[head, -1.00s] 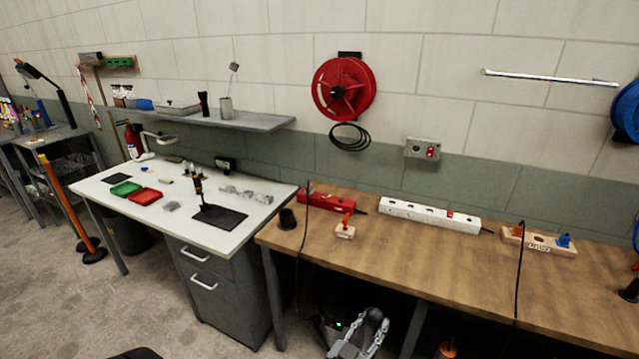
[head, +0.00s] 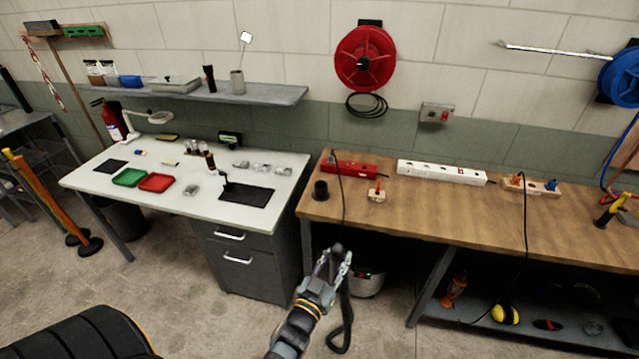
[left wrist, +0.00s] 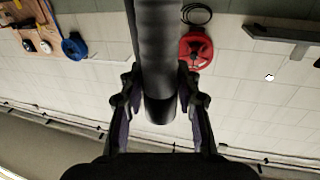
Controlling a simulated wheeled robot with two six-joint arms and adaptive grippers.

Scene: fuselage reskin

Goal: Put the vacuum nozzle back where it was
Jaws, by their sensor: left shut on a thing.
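The vacuum nozzle is a thick black tube (left wrist: 153,45) that runs between the two fingers of my left gripper (left wrist: 156,85) in the left wrist view. In the head view my left gripper (head: 333,268) is shut on it, low in front of the wooden bench's left end. The nozzle's dark end (head: 337,247) shows just above the fingers. A black hose (head: 347,315) hangs beside the gripper in a loop toward the floor. A grey canister (head: 370,284) with a small green light, likely the vacuum, stands on the floor behind, partly hidden. My right gripper is not in view.
A black cord (head: 341,185) hangs over the bench edge. The white desk (head: 120,190) with drawers is to the left. Floor (head: 190,290) between a black chair and the desk is clear.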

